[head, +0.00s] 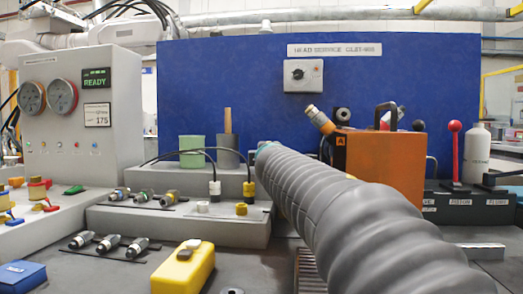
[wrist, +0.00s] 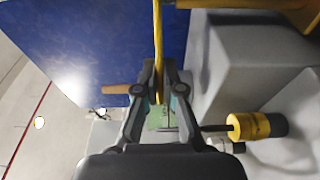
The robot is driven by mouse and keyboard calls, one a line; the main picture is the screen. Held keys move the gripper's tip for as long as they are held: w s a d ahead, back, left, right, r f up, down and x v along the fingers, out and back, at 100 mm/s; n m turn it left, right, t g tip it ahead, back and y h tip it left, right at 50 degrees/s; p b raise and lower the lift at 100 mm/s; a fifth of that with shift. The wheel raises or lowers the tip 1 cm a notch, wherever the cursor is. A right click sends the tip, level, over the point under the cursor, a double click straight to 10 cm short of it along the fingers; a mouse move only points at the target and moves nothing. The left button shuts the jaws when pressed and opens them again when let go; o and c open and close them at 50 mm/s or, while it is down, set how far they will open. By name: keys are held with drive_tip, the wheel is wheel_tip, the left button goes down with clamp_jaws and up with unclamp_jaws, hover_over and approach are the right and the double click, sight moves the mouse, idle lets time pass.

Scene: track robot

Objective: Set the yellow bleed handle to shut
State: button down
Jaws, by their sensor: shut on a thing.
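In the wrist view a thin yellow strip (wrist: 157,30), which I take to be the yellow bleed handle, runs down from the top edge to between my fingertips. My gripper (wrist: 159,75) is shut on it, with one finger on each side. The valve body is not clearly visible, so I cannot tell the handle's setting. In the head view my grey sleeved arm reaches from the lower right towards the middle bench. It hides the handle and nearly all of my gripper there.
A blue panel (head: 230,80) stands behind. An orange box (head: 365,157) and a red-knobbed lever (head: 455,150) are right of my arm. A green block (head: 192,150) and a grey cup (head: 226,150) stand left. A yellow-black plug (wrist: 250,126) is close to my gripper.

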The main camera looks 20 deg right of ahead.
drive_tip(key=shift+s+d+n+y+p, duration=0.1)
drive_tip(key=shift+s+n+y+p, duration=0.15)
drive_tip(key=shift+n+y+p, duration=0.3)
idle(0.4)
drive_tip(key=c, duration=1.3)
unclamp_jaws()
drive_tip(key=shift+s, duration=0.1)
drive_tip(key=v, duration=0.7)
drive_tip(key=shift+s, duration=0.2)
drive_tip(key=shift+s+f, duration=0.1)
